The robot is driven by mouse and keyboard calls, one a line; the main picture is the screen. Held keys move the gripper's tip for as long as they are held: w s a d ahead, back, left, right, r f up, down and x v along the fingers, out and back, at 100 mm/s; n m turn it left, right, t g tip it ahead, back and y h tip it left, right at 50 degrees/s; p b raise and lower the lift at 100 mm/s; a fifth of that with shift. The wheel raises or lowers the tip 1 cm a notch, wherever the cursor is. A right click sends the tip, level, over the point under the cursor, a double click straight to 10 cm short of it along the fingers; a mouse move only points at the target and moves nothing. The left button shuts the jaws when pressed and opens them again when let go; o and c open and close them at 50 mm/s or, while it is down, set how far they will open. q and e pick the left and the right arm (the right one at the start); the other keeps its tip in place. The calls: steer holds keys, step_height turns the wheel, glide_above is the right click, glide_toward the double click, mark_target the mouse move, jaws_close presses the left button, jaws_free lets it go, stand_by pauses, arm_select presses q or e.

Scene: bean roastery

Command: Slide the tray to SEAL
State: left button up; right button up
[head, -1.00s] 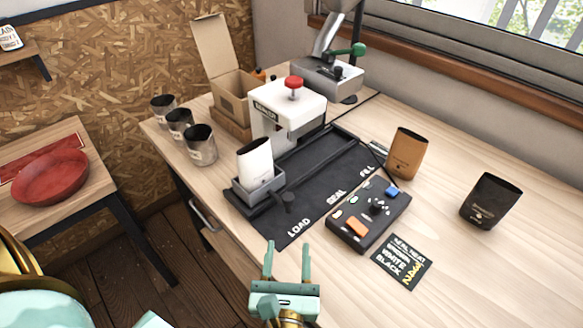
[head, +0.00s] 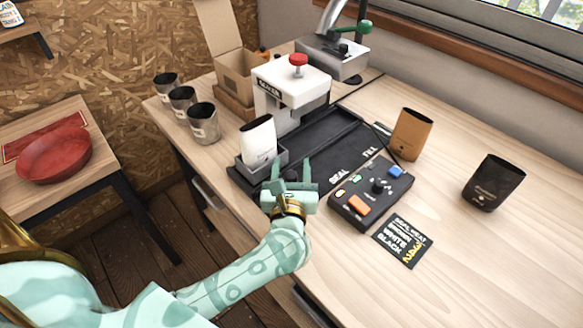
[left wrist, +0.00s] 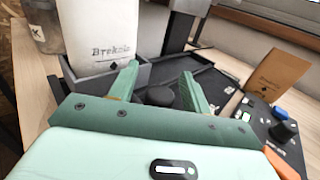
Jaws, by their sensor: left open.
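The grey tray (head: 244,178) stands at the LOAD end of the black track (head: 315,142), with a white bag (head: 259,141) upright in it. SEAL and FILL show printed on the mat; LOAD is hidden behind my left gripper. My left gripper (head: 292,172) is open at the tray's near right side. In the left wrist view the tray's dark round knob (left wrist: 160,96) lies between the open fingers (left wrist: 158,88); I cannot tell if they touch it. The white sealer (head: 290,90) with a red knob stands behind the track. My right gripper is not in view.
A control box (head: 352,212) with coloured buttons and a black card (head: 402,243) lie right of my left gripper. A brown bag (head: 411,135) and a black bag (head: 492,183) stand on the right.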

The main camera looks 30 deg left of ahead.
arm_select(q)
jaws_close()
steer(key=shift+w+d, duration=0.15)
steer(key=shift+w, duration=0.35)
steer(key=w+d+b, duration=0.1)
steer(key=w, duration=0.2)
steer(key=w+d+b, duration=0.1)
steer(key=w+b, duration=0.1)
steer(key=w, duration=0.2)
steer(key=w+d+b, duration=0.1)
steer(key=w, duration=0.2)
steer(key=shift+w+d+f, duration=0.2)
steer(key=shift+w+d, duration=0.05)
steer(key=shift+d, duration=0.1)
steer(key=shift+w+d+r+b, duration=0.15)
steer(key=shift+w+b, duration=0.2)
steer(key=shift+w, duration=0.05)
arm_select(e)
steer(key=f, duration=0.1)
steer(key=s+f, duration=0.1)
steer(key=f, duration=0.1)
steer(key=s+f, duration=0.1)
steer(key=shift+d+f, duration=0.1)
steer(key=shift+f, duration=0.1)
arm_select(q)
jaws_free()
